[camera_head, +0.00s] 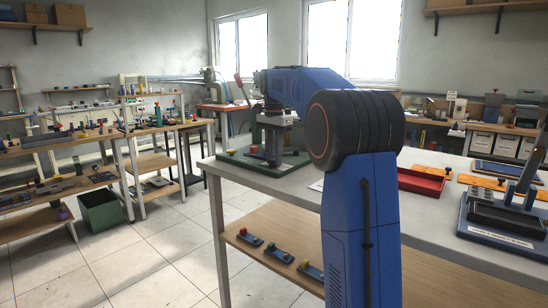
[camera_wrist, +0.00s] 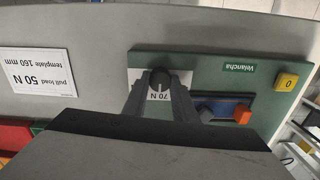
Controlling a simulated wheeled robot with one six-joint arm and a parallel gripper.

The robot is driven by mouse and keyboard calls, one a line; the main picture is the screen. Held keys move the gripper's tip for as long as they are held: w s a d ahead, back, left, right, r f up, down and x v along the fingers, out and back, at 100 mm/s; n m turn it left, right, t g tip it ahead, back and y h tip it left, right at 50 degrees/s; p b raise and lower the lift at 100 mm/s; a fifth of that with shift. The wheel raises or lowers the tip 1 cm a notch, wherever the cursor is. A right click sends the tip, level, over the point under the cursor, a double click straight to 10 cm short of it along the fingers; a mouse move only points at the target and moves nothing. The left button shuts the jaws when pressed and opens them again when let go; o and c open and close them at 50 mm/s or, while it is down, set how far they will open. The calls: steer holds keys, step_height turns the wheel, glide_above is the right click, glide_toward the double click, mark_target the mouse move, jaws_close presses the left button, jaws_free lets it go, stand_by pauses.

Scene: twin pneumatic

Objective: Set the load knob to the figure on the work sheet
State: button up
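The load knob (camera_wrist: 160,82) is black and round, on a white dial plate (camera_wrist: 134,84) of the green panel marked Velancha (camera_wrist: 217,66). Its white mark points at the figure 70 N, upside down in the wrist view; other figures are hidden. My gripper (camera_wrist: 160,79) has one finger on each side of the knob, close against it, and looks shut on it. The work sheet (camera_wrist: 37,82) lies to the left and reads pull load 50 N, template 160 mm. In the head view, my gripper (camera_head: 276,150) is over the green base (camera_head: 290,163).
A yellow button marked 0 (camera_wrist: 286,81) and an orange block (camera_wrist: 242,114) by a blue piece (camera_wrist: 210,108) are right of the knob. In the head view, a red tray (camera_head: 421,182) and a blue-based fixture (camera_head: 490,232) stand farther right on the bench (camera_head: 300,191).

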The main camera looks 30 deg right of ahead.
steer(key=shift+n, duration=0.3)
steer(key=n, duration=1.1)
steer(key=shift+n, duration=0.3)
stand_by(0.6)
steer(key=o, duration=1)
steer(key=shift+o, duration=0.2)
